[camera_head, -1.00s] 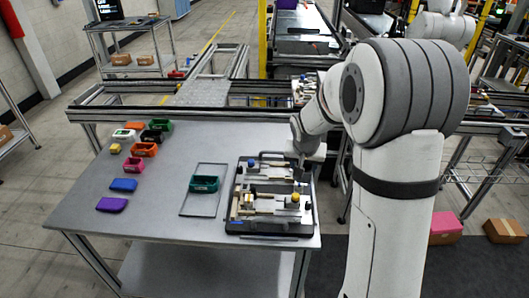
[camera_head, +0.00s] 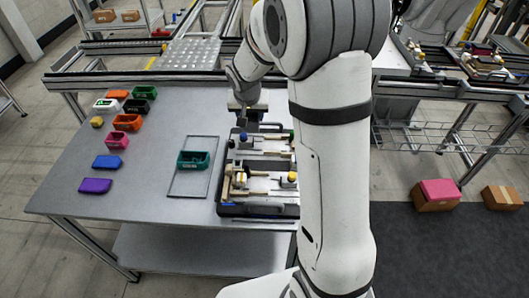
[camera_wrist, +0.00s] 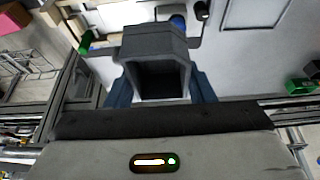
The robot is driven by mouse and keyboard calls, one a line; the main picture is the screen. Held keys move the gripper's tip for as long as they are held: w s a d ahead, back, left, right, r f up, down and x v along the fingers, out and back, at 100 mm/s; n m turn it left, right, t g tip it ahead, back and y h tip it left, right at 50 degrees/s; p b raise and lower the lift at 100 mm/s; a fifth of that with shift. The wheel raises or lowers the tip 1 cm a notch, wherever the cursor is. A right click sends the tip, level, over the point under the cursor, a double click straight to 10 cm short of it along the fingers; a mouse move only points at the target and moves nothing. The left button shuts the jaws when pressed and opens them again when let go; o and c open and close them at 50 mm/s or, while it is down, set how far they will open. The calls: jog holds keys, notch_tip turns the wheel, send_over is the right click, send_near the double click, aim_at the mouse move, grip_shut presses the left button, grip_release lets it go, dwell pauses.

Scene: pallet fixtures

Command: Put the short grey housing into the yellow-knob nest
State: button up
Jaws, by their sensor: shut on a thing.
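My gripper (camera_wrist: 162,88) is shut on a dark grey housing (camera_wrist: 157,45), hollow and open toward the wrist camera, held between two blue fingers. In the head view my gripper (camera_head: 246,112) is above the rear edge of the fixture pallet (camera_head: 228,209); the housing is hard to make out there. The yellow knob (camera_head: 292,177) is at the pallet's front right, beside the front nest (camera_head: 262,183), partly covered by my arm. A blue knob (camera_head: 243,137) is at the rear left; it also shows in the wrist view (camera_wrist: 178,22), with a green knob (camera_wrist: 86,42).
A green housing (camera_head: 193,160) lies in a thin outlined tray (camera_head: 178,194) left of the pallet. Several coloured parts, including a red housing (camera_head: 126,122) and a purple block (camera_head: 95,186), lie at the table's left. The table's front left is clear.

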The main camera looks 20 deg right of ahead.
jog(key=shift+a, duration=0.1)
jog(key=shift+s+a+f, duration=0.1)
jog(key=shift+s, duration=0.1)
jog(key=s+f+m+g+h+b, duration=0.25)
jog(key=s+m+g, duration=0.35)
jog(key=s+m, duration=1.05)
jog(key=shift+m, duration=0.75)
jog(key=f+b, duration=0.1)
jog(key=f, duration=0.1)
jog(key=w+f+b, duration=0.2)
jog(key=f, duration=0.1)
jog(key=shift+f+b, duration=1.05)
jog(key=shift+b, duration=0.25)
jog(key=shift+w+a, duration=0.1)
jog(key=shift+w, duration=0.1)
jog(key=shift+f+b, duration=0.15)
jog(key=shift+b, duration=0.3)
